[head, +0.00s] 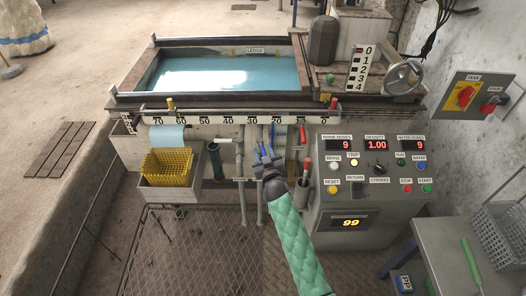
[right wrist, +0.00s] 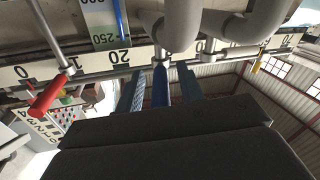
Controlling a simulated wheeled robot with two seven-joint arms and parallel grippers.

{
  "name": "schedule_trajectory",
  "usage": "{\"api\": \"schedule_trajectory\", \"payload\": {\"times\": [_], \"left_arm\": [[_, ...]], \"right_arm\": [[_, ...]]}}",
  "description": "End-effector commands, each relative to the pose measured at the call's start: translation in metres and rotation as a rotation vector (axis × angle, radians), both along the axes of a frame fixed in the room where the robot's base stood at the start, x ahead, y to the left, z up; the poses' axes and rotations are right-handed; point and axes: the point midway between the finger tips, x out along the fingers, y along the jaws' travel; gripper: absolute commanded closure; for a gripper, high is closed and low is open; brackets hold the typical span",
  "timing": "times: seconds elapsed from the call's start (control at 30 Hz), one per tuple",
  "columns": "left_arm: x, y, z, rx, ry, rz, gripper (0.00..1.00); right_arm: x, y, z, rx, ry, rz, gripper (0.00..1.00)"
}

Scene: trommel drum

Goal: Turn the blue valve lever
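The blue valve lever (right wrist: 160,86) shows in the right wrist view, hanging from a pipe fitting under the scale rail. My right gripper (right wrist: 161,95) is open, with one finger on each side of the lever and a visible gap to each. In the head view my right gripper (head: 266,158), on the green-sleeved arm, is at the pipes below the trough, where it partly hides the lever. My left gripper is not in view.
A red lever (right wrist: 46,95) hangs beside the blue one; it also shows in the head view (head: 303,134). The control panel (head: 340,215) stands close to the right of my arm. A yellow basket (head: 167,167) sits at the left. A numbered rail (head: 215,121) runs above the pipes.

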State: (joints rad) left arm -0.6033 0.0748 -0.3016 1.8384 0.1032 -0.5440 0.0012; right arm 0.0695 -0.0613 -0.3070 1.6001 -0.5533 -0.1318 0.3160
Motion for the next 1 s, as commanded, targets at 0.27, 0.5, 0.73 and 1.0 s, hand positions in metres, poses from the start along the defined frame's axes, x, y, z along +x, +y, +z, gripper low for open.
{"api": "schedule_trajectory", "payload": {"times": [0.27, 0.5, 0.73, 1.0], "left_arm": [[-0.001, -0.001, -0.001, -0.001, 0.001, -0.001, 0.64], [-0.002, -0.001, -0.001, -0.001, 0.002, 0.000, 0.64], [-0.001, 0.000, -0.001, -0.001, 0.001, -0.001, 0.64], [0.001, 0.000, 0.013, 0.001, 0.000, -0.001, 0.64]], "right_arm": [[0.008, 0.002, 0.000, 0.000, 0.000, 0.000, 0.62], [0.008, 0.002, 0.000, 0.000, 0.000, 0.000, 0.80], [0.007, 0.002, 0.000, 0.000, -0.001, 0.000, 1.00], [0.009, 0.001, 0.006, -0.004, -0.005, 0.040, 1.00]]}}
